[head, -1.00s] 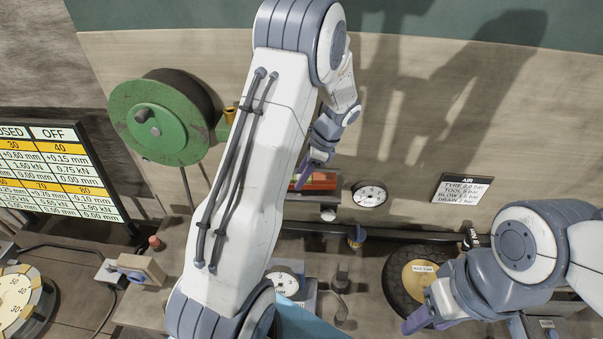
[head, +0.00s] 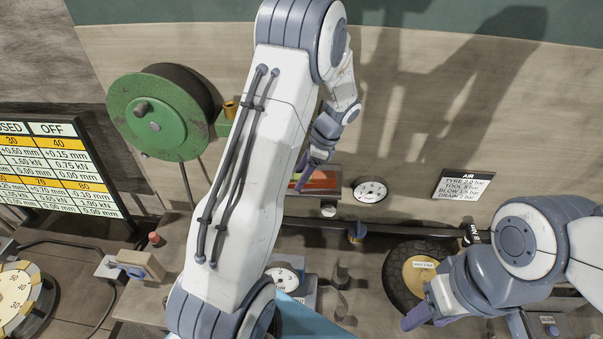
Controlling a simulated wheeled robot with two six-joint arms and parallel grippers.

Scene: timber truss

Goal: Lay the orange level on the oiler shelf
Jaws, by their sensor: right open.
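An orange-red block with dark green parts (head: 322,180), which looks like the orange level, is against the wall just right of my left forearm. My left gripper (head: 312,170) is at its upper left, fingers pointing down. It overlaps the block in view; I cannot tell whether it touches or grips it. A brass-coloured object (head: 230,110), possibly the oiler, shows beside the green reel, partly hidden by my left arm. I cannot make out the oiler shelf for sure. My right gripper (head: 420,318) is open, low at the right, in front of a dark wheel.
A green reel (head: 150,115) hangs at the left. A round gauge (head: 370,190) and an AIR sign (head: 463,187) are on the wall. A dark wheel with a yellow hub (head: 390,285) stands lower right. My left arm blocks much of the middle.

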